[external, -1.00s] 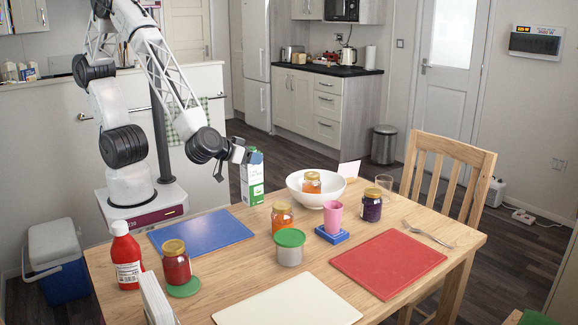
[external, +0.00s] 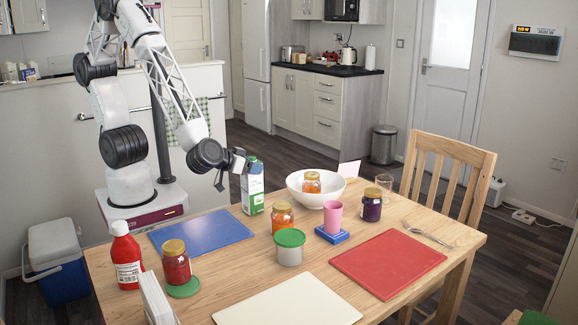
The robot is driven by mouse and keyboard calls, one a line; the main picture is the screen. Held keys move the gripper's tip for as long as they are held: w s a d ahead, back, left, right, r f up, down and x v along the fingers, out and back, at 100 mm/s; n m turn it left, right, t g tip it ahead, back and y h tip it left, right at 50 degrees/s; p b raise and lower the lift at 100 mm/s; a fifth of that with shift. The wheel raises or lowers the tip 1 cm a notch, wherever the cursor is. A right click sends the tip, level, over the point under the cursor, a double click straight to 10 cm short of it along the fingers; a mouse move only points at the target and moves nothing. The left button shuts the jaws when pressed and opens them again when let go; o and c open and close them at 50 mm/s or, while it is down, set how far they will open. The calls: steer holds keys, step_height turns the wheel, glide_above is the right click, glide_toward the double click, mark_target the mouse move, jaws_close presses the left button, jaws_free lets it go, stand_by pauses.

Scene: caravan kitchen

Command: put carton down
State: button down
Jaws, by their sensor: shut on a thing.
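The carton (external: 253,190), green, white and blue with a green cap, is upright at the back edge of the wooden table, just right of the blue board. My gripper (external: 243,166) reaches it from the left and is shut on its upper part. One finger shows left of the carton; the far side of the grip is hidden. The carton's base appears at or very near the tabletop, but I cannot tell whether it touches.
Right of the carton stand a white bowl (external: 294,194) with a jar inside, and an orange jar (external: 282,217). The blue board (external: 200,231) is bare. A green-lidded tub (external: 289,250), a pink cup (external: 333,217) and a dark jar (external: 372,207) stand farther right and forward.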

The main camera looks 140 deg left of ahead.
steer(key=shift+f, duration=0.1)
steer(key=shift+c, duration=0.8)
jaws_free()
steer(key=v, duration=1.2)
steer(key=shift+d, duration=0.1)
stand_by(0.6)
